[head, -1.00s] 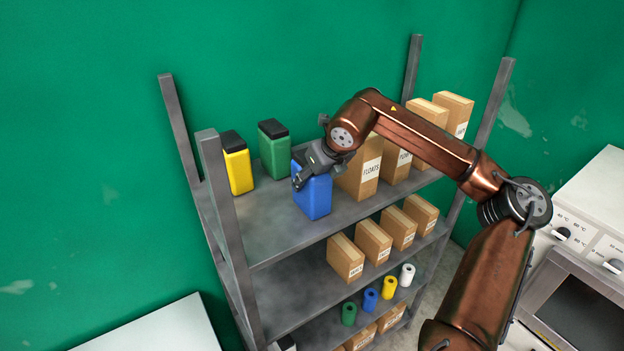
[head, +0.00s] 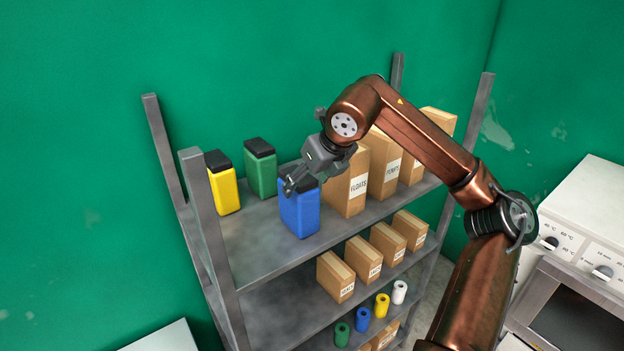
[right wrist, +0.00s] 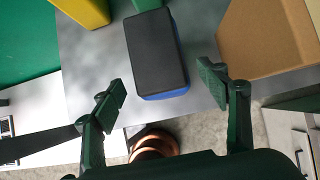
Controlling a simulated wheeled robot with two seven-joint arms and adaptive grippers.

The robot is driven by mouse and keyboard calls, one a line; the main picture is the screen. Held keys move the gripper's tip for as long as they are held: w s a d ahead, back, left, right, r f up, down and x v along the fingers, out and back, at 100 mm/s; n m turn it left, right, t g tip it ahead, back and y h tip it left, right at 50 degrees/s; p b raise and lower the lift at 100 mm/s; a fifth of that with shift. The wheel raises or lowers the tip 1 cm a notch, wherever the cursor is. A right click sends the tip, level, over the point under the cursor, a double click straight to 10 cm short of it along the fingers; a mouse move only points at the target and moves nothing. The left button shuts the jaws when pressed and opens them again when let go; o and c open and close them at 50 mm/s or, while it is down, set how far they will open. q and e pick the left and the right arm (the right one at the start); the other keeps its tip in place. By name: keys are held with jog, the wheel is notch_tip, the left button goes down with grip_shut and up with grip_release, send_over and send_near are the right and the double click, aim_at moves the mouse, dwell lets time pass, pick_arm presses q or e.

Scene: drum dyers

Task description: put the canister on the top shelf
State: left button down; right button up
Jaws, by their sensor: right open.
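The blue canister (head: 300,212) with a black lid stands upright on the top shelf (head: 262,240), near its front edge. In the right wrist view its black lid (right wrist: 155,52) shows from above, with a strip of blue at its lower edge. My right gripper (head: 300,182) is just above the canister in the head view. In the right wrist view the gripper (right wrist: 165,85) is open, its two fingers apart and clear of the canister on both sides. My left gripper is not in view.
A yellow canister (head: 223,188) and a green canister (head: 260,172) stand left of the blue one on the top shelf. Cardboard boxes (head: 348,190) stand close on its right. Smaller boxes (head: 337,278) and coloured rolls (head: 362,318) are on lower shelves.

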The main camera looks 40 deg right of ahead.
jog(key=v, duration=0.3)
jog(key=shift+a+r, duration=0.1)
jog(key=shift+r, duration=0.2)
jog(key=shift+s+r, duration=0.2)
jog(key=shift+s, duration=0.1)
